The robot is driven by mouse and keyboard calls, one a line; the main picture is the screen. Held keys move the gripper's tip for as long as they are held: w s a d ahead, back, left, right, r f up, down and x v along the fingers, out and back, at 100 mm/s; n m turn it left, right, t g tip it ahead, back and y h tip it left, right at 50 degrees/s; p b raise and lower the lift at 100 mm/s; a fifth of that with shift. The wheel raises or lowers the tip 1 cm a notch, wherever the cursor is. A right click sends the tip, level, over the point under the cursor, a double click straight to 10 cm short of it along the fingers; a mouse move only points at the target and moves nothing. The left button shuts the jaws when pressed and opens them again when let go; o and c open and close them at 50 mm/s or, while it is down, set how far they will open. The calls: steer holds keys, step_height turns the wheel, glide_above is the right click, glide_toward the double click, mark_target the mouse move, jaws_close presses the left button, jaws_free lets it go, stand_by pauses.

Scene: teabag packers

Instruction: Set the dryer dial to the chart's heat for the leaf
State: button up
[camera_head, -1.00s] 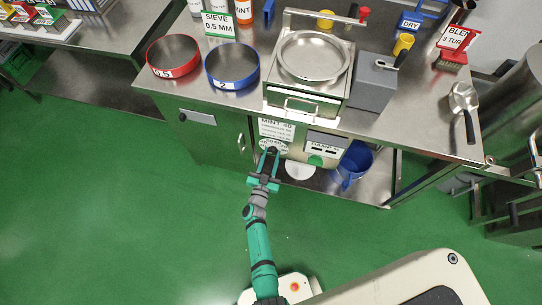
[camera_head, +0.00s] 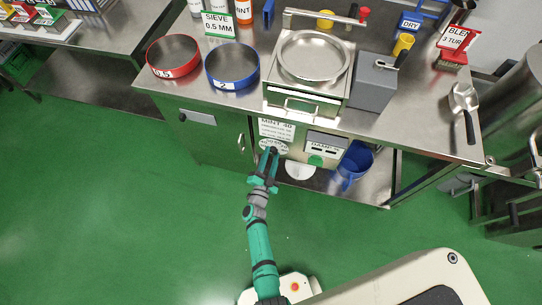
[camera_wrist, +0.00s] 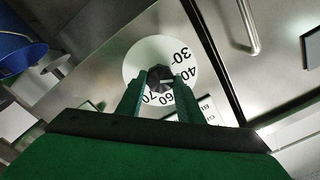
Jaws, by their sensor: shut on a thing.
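The dryer dial is a white disc (camera_wrist: 147,50) with numbers around its rim and a dark knob (camera_wrist: 158,80) at its centre. In the wrist view I can read 30, 40, 60 and 70; the fingers cover part of the scale. My gripper (camera_wrist: 160,82) is shut on the knob, one green finger on each side. In the head view my gripper (camera_head: 270,153) reaches the dial on the cabinet front and covers part of it. The chart (camera_head: 277,129) is a white sheet just above the dial; its top line seems to read MINT 40, the smaller lines are illegible.
A blue bucket (camera_head: 354,163) stands at the lower right. A drawer handle (camera_head: 298,109) sticks out above. The green floor (camera_head: 130,220) is clear.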

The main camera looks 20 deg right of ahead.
steer(key=shift+m, duration=0.3)
steer(key=o, duration=1.1)
steer(key=shift+c, duration=0.2)
steer(key=shift+s, duration=0.15)
steer(key=shift+s+a+f, duration=0.1)
steer(key=shift+s+a, duration=0.1)
steer(key=shift+s, duration=0.15)
steer(key=v, duration=0.9)
steer(key=shift+s+a, duration=0.2)
steer(key=shift+a, duration=0.1)
steer(key=shift+s, duration=0.2)
